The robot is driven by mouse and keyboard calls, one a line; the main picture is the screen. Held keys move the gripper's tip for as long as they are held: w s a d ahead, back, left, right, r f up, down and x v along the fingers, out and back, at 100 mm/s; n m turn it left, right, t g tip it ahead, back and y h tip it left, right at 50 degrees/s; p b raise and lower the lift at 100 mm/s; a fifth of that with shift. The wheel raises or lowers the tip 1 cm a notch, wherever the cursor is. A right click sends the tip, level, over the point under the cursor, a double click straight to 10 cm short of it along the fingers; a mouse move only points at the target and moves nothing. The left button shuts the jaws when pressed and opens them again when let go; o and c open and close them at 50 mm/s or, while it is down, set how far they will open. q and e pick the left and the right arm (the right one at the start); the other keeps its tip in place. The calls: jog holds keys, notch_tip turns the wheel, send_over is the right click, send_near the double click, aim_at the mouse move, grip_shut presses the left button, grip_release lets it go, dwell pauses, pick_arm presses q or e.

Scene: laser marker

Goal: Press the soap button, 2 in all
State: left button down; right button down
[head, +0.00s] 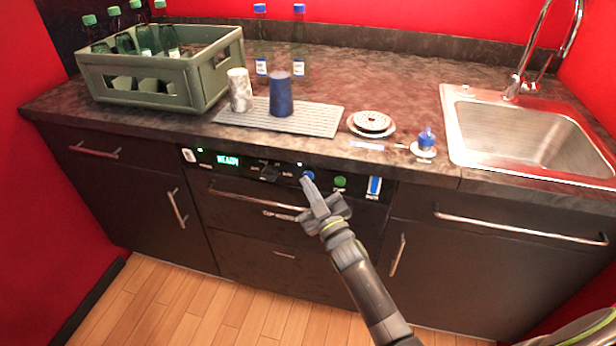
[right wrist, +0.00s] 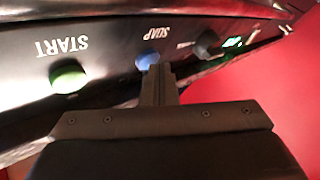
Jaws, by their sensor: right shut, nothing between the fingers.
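The soap button is a round blue button (head: 308,175) on the dark panel below the countertop. In the right wrist view the blue button (right wrist: 148,61) sits beside the word SOAP. My right gripper (head: 309,184) is shut and empty, its fingertips right at the lower edge of the blue button. In the right wrist view the fingertips (right wrist: 158,72) overlap the button's lower right side; I cannot tell whether they touch it. My left gripper is not in view.
A green START button (head: 340,182) is just right of the soap button, and a dark knob (head: 270,173) is to its left. The display (head: 228,160) reads READY. A drawer handle (head: 255,200) lies below. Above are a ribbed mat (head: 235,118), cups and a sink (head: 520,130).

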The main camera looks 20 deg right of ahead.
jog(key=shift+w+d, duration=0.15)
jog(key=shift+w, duration=0.05)
dwell(0.5)
jog(key=shift+s+a+p, duration=0.3)
jog(key=shift+s+p, duration=0.1)
jog(key=shift+s, duration=0.1)
jog(key=shift+s+a, duration=0.15)
jog(key=shift+s, duration=0.05)
jog(key=s+a+p, duration=0.1)
jog(key=s, duration=0.1)
jog(key=s+a+p, duration=0.1)
jog(key=s+p, duration=0.1)
jog(key=shift+a, duration=0.4)
dwell(0.5)
